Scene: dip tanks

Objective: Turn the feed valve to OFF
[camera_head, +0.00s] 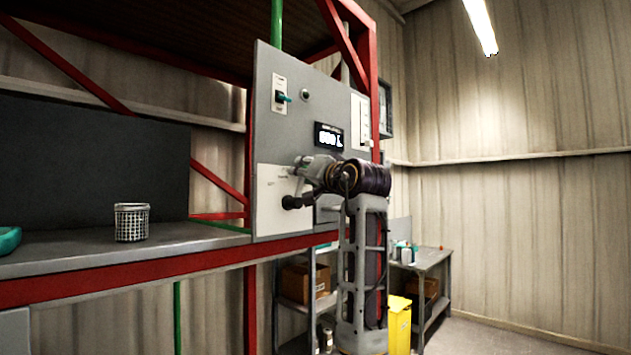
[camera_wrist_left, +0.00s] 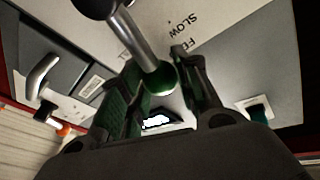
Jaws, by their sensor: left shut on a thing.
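The feed valve (camera_head: 290,202) is on a pale plate low on the grey control panel; in the head view a dark knob shows and the rest is mostly behind my gripper. In the left wrist view its metal lever (camera_wrist_left: 137,42) has a black ball at one end and a green ball at the other. My left gripper (camera_head: 304,172) is at the panel, its fingers (camera_wrist_left: 158,82) on both sides of the green-ball end, shut on it. The plate's lettering, upside down in the wrist view, reads SLOW and part of another word. My right gripper is not in view.
The panel (camera_head: 285,135) carries a toggle switch (camera_head: 283,97), a round lamp (camera_head: 306,94) and a lit display (camera_head: 328,136). A wire basket (camera_head: 131,222) stands on the grey bench at left. Red frame posts flank the panel. A shelf with boxes and a yellow bin (camera_head: 399,325) stand below.

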